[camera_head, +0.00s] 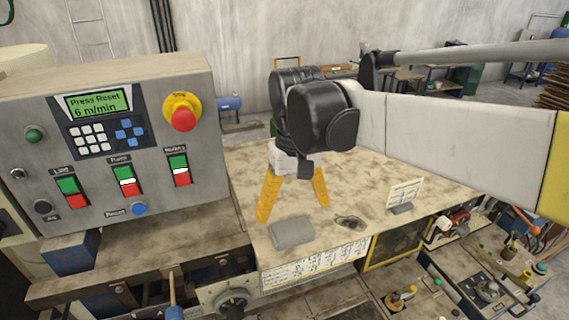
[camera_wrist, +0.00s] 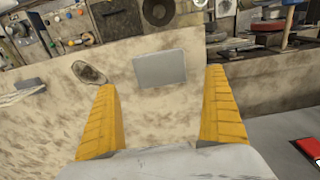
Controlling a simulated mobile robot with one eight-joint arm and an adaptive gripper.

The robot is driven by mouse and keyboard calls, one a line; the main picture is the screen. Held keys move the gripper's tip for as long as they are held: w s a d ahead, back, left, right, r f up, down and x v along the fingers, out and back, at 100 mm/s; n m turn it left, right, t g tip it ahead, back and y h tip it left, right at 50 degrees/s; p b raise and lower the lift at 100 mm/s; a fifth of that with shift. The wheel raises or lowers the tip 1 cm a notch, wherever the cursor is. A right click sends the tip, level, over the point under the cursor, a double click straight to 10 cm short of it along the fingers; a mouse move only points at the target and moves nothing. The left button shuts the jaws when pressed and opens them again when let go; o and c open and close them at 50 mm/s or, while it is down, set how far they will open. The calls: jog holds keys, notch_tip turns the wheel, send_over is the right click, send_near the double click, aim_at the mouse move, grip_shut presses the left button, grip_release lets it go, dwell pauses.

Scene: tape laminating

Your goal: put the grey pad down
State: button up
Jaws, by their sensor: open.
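The grey pad (camera_head: 291,233) lies flat on the worn tabletop (camera_head: 345,178), close to its front edge. In the wrist view the pad (camera_wrist: 160,68) shows just beyond and between my fingertips. My gripper (camera_head: 292,212) has two yellow fingers spread wide with nothing between them. In the wrist view my gripper (camera_wrist: 160,80) is also open and empty. The fingers look apart from the pad; how high they are above the table is hard to tell.
A small dark ring-like item (camera_head: 348,222) lies right of the pad, and a small sign on a stand (camera_head: 404,195) is farther right. A grey control panel (camera_head: 110,150) with buttons rises on the left. Cluttered lower shelves (camera_head: 480,285) are at right. The tabletop behind is clear.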

aim_at(293, 228)
notch_tip(293, 228, up, 6)
jog(key=f, duration=0.1)
jog(key=s+d+f+m+t, duration=0.3)
jog(key=s+d+f+t, duration=0.4)
jog(key=s+d+f, duration=0.3)
jog(key=d, duration=0.3)
jog(key=shift+s+d, duration=0.25)
jog(key=shift+s, duration=0.15)
jog(key=shift+f, duration=0.15)
